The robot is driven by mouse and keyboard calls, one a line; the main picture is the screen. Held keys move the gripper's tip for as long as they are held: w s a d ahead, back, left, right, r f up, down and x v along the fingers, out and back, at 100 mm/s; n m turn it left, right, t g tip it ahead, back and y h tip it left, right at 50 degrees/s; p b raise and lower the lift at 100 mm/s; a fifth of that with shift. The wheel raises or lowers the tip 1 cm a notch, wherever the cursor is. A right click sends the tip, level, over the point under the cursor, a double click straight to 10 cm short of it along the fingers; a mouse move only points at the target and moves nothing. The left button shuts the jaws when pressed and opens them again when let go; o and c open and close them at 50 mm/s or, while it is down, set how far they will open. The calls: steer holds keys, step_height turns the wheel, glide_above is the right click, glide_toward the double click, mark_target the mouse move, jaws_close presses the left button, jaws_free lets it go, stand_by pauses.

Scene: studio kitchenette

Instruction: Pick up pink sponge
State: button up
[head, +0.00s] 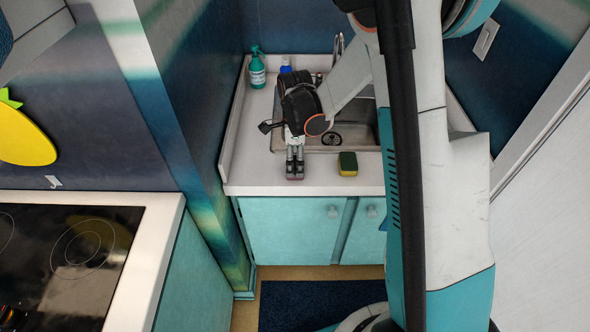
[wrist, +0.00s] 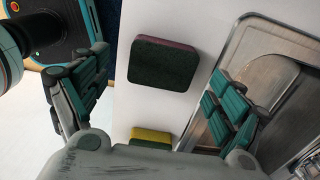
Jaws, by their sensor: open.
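The pink sponge, with a dark green scouring side and a thin pink edge, lies on the white counter in the wrist view (wrist: 162,64). In the head view only a small pinkish part of it (head: 295,177) shows at my fingertips. I see no contact between fingers and sponge.
A yellow and green sponge (head: 347,163) lies to the right on the counter (head: 252,178), near its front edge. The sink (head: 363,130) is behind it.

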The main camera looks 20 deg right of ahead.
mark_target(295, 164)
step_height(295, 164, down, 4)
steer(key=shift+w+r+b, duration=0.15)
steer(key=shift+r+b, duration=0.1)
steer(key=shift+b, duration=0.35)
steer(key=c, duration=0.8)
steer(key=shift+r, duration=0.15)
step_height(295, 164, up, 20)
steer(key=p, duration=0.6)
steer(key=shift+p, duration=0.35)
steer(key=shift+c, duration=0.2)
